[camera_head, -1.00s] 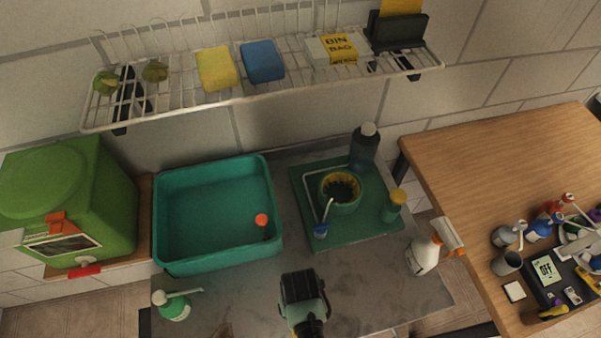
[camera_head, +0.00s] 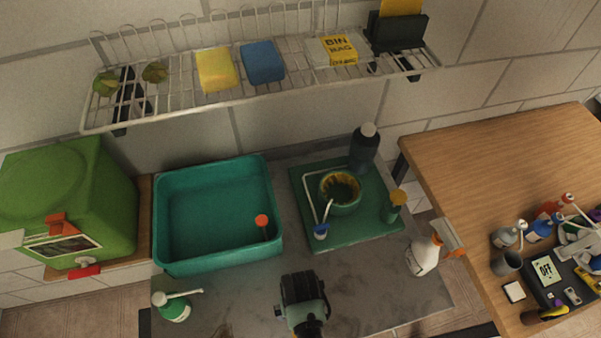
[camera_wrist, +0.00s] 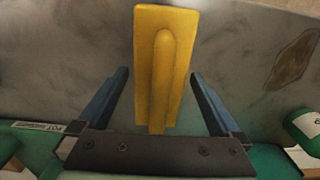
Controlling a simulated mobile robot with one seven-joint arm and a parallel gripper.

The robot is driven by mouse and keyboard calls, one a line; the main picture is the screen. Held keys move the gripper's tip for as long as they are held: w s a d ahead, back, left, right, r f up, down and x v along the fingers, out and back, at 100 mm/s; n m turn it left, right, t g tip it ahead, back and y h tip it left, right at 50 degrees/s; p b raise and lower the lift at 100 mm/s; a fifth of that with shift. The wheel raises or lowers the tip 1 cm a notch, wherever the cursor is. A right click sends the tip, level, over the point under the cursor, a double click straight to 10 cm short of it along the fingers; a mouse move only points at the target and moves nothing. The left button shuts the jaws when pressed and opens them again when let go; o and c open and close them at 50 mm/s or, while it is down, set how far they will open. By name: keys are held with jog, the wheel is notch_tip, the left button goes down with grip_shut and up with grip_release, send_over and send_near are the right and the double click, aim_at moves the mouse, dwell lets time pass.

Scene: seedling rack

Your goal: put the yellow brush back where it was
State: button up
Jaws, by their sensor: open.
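In the wrist view the yellow brush (camera_wrist: 165,65) shows as a flat yellow block with a raised handle-like ridge. It lies between the two blue fingers of my gripper (camera_wrist: 158,78), with a gap on each side. The fingers are open and do not touch it. In the head view my gripper (camera_head: 303,288) is over the front middle of the grey counter. The brush is hidden there, and I cannot tell whether it rests on the counter.
A teal basin (camera_head: 164,235) and a green tray (camera_head: 372,222) with a bowl (camera_head: 343,205) stand behind my gripper. A green bottle (camera_head: 172,308) is to the left, a white spray bottle (camera_head: 422,256) to the right. A wire shelf (camera_head: 200,108) hangs above. Bare counter (camera_head: 375,285) lies right of my gripper.

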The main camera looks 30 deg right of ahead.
notch_tip(320, 180, up, 12)
jog(key=shift+f, duration=0.15)
dwell(0.3)
jog(key=w+d+r+n+t+h, duration=0.15)
jog(key=w+r+t, duration=0.65)
jog(key=w+r, duration=0.95)
jog(key=w+a+r+t, duration=0.1)
jog(key=w+r+t, duration=0.2)
jog(key=r, duration=0.5)
jog(key=w+a+r+t, duration=0.2)
jog(key=w+r+t, duration=0.1)
jog(key=r, duration=0.5)
jog(key=a+r+t, duration=0.3)
jog(key=r+t, duration=0.2)
jog(key=r, duration=1.2)
jog(key=s+a+r+n+t, duration=0.1)
jog(key=s+r+t, duration=0.3)
jog(key=r, duration=0.5)
jog(key=s+a+r+t+y, duration=0.1)
jog(key=s+a+r+t, duration=0.2)
jog(key=s+r, duration=0.5)
notch_tip(320, 180, up, 2)
jog(key=shift+s+a+r+n+t, duration=0.25)
jog(key=shift+a+n+t, duration=0.15)
jog(key=shift+t, duration=0.3)
